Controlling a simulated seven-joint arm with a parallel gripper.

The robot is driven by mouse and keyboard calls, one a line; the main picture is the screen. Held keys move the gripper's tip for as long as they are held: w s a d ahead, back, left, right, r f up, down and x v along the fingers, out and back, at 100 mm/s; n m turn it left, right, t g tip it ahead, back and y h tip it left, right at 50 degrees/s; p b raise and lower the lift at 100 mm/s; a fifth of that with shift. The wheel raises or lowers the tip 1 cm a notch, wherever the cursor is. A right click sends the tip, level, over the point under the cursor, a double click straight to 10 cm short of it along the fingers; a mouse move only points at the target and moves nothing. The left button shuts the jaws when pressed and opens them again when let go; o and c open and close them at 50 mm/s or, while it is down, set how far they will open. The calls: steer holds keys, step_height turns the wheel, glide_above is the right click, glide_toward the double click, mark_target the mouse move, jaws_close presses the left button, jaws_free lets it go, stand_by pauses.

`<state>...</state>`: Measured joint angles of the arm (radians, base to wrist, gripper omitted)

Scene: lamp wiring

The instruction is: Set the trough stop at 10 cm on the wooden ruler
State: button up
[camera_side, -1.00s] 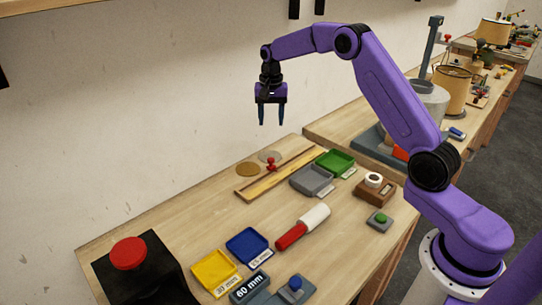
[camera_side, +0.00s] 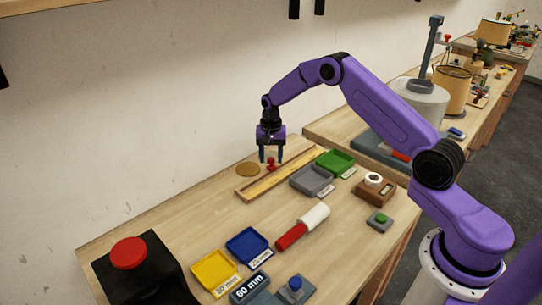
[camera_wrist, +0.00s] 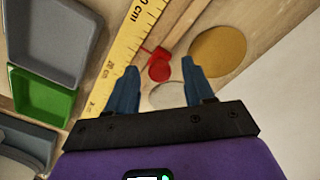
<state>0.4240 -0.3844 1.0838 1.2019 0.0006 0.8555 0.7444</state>
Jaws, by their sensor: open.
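The trough stop is a small red knob (camera_side: 271,164) on the wooden trough (camera_side: 243,192). In the wrist view the red knob (camera_wrist: 159,70) shows with a thin red pointer reaching the yellow ruler (camera_wrist: 121,55). The pointer lies between the 20 cm mark and the "0 cm" print at the top, whose first digit is cut off; its exact reading is too small to tell. My gripper (camera_side: 271,160) is open, pointing down over the knob. In the wrist view my blue fingers (camera_wrist: 159,75) stand apart to either side, with the knob seen between and just beyond their tips.
A grey tray (camera_side: 311,190) and a green tray (camera_side: 351,163) sit right of the trough. A brass disc (camera_side: 247,170) lies to its left; a pale disc (camera_wrist: 168,95) is beside the knob. A red-and-white cylinder (camera_side: 290,236) lies in front.

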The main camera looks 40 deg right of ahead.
jaws_close()
steer(key=shift+a, duration=1.85)
jaws_free()
step_height(320, 180, up, 17)
steer(key=shift+r, duration=0.2)
